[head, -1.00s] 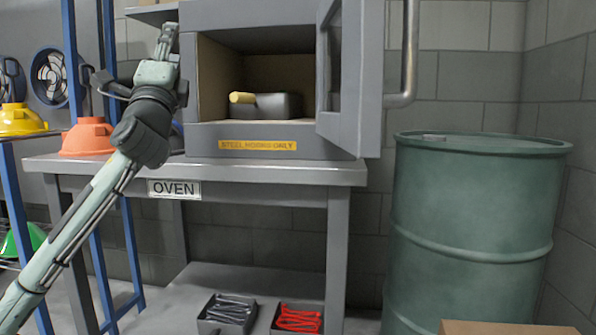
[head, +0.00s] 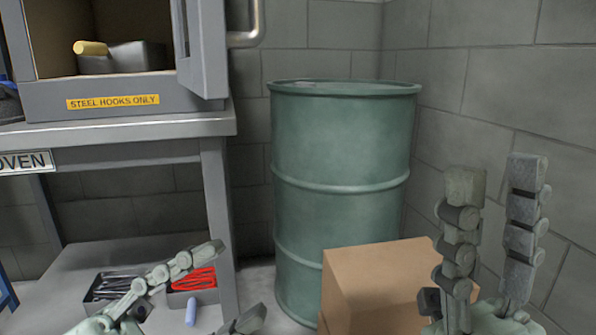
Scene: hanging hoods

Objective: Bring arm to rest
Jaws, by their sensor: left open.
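My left gripper (head: 230,285) is low in the head view, in front of the oven table's lower shelf. Its two jointed fingers are spread apart, with nothing between them. The lower finger is partly cut off by the bottom edge. My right gripper (head: 497,180) is at the right, pointing up in front of the block wall. Its two fingers stand apart with an empty gap between them. Most of both arms lies out of view.
The oven (head: 130,103) stands on a grey table (head: 170,128), its door (head: 203,50) open. A green drum (head: 340,150) and cardboard box (head: 385,275) stand right of it. Bins of dark hooks (head: 98,308) and red hooks (head: 195,297) sit on the lower shelf.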

